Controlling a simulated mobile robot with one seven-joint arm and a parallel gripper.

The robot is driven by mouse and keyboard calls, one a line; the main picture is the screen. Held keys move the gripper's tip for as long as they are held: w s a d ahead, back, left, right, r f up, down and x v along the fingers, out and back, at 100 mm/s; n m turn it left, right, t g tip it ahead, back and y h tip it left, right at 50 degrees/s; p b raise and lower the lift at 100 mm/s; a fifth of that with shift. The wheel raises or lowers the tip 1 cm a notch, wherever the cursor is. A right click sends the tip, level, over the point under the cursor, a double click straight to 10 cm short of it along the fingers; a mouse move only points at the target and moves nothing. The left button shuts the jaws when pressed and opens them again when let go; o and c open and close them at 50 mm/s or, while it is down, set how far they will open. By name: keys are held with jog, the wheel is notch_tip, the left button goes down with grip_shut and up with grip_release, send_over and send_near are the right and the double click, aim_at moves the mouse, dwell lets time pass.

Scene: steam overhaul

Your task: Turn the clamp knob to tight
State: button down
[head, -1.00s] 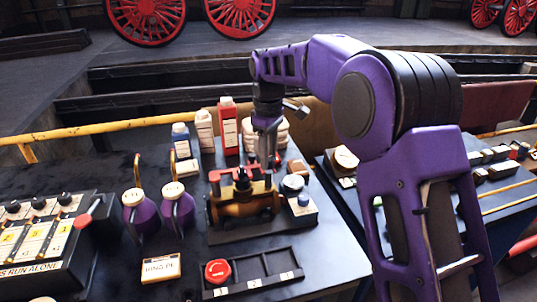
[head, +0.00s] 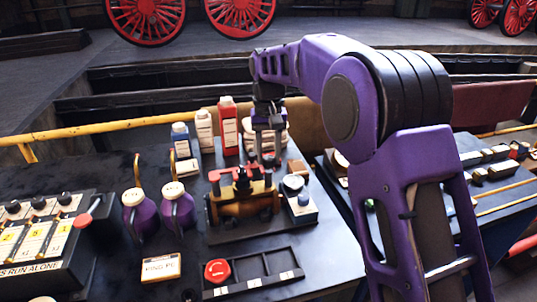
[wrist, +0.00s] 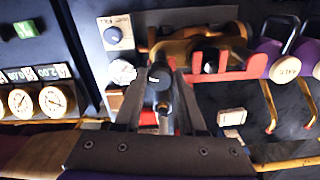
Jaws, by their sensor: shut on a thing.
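The clamp fixture has a red bar (head: 222,174) over a brass-coloured body (head: 238,208) on the bench. In the wrist view the red bar (wrist: 240,75) runs right from my fingers, with a dark round top (wrist: 209,63) at its middle. A black knob (wrist: 160,76) sits between my fingertips at the bar's left end there; I take it for the clamp knob. My gripper (head: 267,156) points down at the fixture's back right, and it also shows in the wrist view (wrist: 163,80), shut on the knob. Any tight mark is not readable.
Red (head: 228,125) and white (head: 204,130) bottles stand close behind the fixture. Two purple cans (head: 177,208) stand left. A small box with a blue knob (head: 302,204) is at the right.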

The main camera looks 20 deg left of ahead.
aim_at(269, 157)
jog(key=m, duration=1.4)
jog(key=shift+m, duration=0.3)
dwell(0.4)
jog(key=c, duration=0.5)
grip_release()
jog(key=shift+r, duration=0.1)
notch_tip(269, 157, up, 17)
jog(key=shift+r, duration=0.15)
